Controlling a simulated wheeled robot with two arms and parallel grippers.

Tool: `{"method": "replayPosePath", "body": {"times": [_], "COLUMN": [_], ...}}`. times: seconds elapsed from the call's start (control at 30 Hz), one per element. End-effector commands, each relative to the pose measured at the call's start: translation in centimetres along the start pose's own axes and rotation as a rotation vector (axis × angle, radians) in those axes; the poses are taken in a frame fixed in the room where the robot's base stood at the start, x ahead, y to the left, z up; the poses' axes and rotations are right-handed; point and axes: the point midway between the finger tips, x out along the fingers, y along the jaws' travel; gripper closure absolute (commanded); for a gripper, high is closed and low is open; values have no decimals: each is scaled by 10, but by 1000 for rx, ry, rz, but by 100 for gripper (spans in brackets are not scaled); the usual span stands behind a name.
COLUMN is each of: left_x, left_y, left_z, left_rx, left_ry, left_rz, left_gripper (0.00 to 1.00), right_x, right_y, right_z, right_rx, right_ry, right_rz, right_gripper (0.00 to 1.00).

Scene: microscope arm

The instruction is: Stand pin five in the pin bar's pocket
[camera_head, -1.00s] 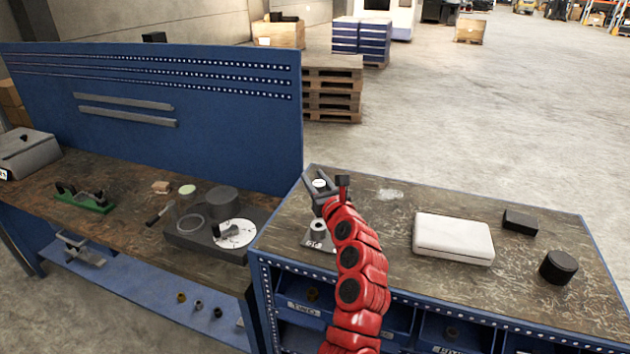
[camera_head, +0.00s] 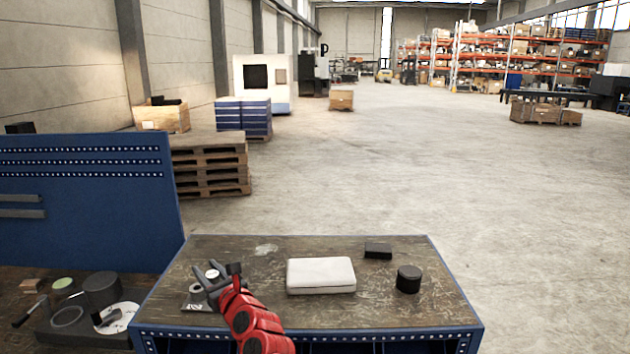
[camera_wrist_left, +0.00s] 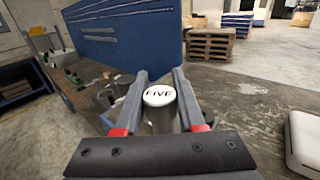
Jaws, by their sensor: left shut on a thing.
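Pin five is a grey cylinder with a white top marked FIVE, and it shows between the fingers in the left wrist view (camera_wrist_left: 159,96). In the head view, its pale top (camera_head: 212,274) shows between the fingertips. My left gripper (camera_head: 213,272) is shut on pin five, over the left part of the right bench. A small grey labelled stand with a round top (camera_head: 196,294) is on the bench just below and left of the gripper. I cannot make out the pin bar or its pocket for certain. My right gripper is not in view.
A white case (camera_head: 320,276), a black block (camera_head: 378,251) and a black cylinder (camera_head: 408,279) are on the right bench (camera_head: 265,248). A dark base with a white dial (camera_head: 119,316) stands on the left bench. The right bench's back edge is mostly clear.

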Motion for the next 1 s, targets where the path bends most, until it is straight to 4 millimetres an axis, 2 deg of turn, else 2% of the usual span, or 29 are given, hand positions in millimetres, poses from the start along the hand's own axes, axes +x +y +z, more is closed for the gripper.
{"method": "replayPosePath", "body": {"times": [0.37, 0.57, 0.77, 1.0], "left_x": [-22, -42, -69, -111], "left_y": [1, 2, 5, 7], "left_z": [-20, -39, -64, -102], "left_rx": [-1, -1, -1, -1], "left_ry": [1, 4, 6, 8], "left_rz": [-54, -102, -167, -273], "left_gripper": [100, 100, 100, 100], "right_x": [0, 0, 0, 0], "right_y": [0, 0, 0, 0], "right_z": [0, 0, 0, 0], "right_rx": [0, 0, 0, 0], "right_ry": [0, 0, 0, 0], "right_rz": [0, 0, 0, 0], "right_gripper": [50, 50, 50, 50]}}
